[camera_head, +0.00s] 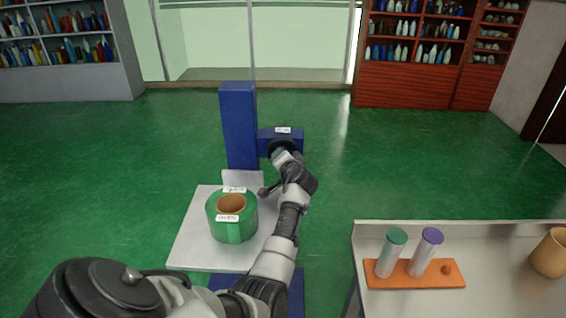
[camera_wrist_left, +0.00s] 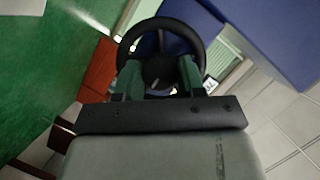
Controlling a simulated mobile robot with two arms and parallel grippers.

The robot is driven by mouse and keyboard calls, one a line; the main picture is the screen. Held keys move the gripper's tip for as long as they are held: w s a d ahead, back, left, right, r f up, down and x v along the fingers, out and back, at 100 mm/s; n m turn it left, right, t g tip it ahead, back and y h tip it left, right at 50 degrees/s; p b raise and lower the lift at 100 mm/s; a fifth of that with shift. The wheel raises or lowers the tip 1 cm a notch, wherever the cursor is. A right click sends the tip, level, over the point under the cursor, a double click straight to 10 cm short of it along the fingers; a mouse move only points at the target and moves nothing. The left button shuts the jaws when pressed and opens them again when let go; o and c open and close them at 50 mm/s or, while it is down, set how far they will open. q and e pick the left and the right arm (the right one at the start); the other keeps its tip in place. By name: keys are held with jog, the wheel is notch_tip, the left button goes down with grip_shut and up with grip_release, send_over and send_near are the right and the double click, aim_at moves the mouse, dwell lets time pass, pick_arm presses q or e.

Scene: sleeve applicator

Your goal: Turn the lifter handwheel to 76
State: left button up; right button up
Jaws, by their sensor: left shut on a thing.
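The black lifter handwheel (camera_head: 270,147) is on the front of the blue housing (camera_head: 265,137) beside the blue column, mostly hidden by my left gripper (camera_head: 283,156). In the left wrist view the black round rim of the handwheel (camera_wrist_left: 166,23) shows ahead of the fingers. The green-padded fingers of my left gripper (camera_wrist_left: 160,78) are shut on the handwheel, one at each side of its dark centre. A small white label (camera_head: 283,130) is on the housing, too small to read. My right gripper is not in view.
A green roll (camera_head: 232,229) with a brown core and white labels sits on the white platform (camera_head: 187,245) in front of the blue column (camera_head: 239,125).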

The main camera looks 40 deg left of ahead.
pick_arm(q)
jog(key=shift+f, duration=0.1)
dwell(0.3)
jog(key=o, duration=0.9)
jog(key=v, duration=1.1)
jog(key=shift+f, duration=0.1)
